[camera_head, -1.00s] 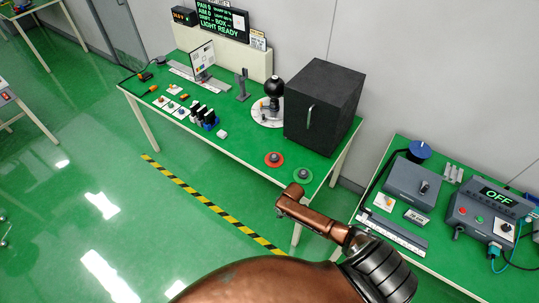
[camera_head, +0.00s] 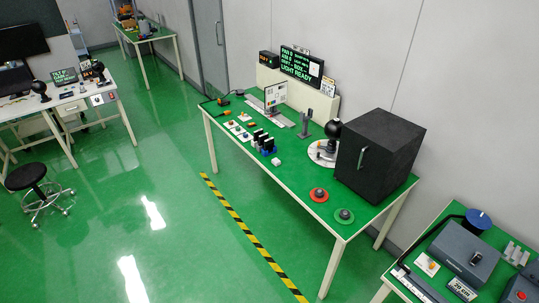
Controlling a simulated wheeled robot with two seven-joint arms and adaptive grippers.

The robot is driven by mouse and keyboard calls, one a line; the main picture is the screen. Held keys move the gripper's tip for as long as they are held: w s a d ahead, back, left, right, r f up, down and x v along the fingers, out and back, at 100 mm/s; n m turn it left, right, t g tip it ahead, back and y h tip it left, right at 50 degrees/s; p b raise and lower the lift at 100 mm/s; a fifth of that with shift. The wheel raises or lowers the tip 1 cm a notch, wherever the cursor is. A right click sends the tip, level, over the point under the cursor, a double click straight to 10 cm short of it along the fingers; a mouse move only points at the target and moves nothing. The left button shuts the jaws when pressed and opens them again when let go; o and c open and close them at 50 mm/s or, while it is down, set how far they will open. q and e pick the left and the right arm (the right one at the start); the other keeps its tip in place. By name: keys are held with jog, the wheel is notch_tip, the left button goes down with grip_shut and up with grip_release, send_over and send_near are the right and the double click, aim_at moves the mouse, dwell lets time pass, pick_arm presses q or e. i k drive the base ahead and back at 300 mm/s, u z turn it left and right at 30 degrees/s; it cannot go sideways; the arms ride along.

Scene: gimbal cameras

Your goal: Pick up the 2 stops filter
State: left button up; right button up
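A small white block (camera_head: 276,162) lies just in front of the holder. Neither of my grippers is in view.
A stool (camera_head: 38,187) stands left on open floor.

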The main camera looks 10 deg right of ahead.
aim_at(264, 137)
jog(key=z, duration=0.1)
jog(key=k, duration=0.5)
jog(key=u, duration=1)
jog(key=i, duration=1.75)
jog(key=z, duration=0.45)
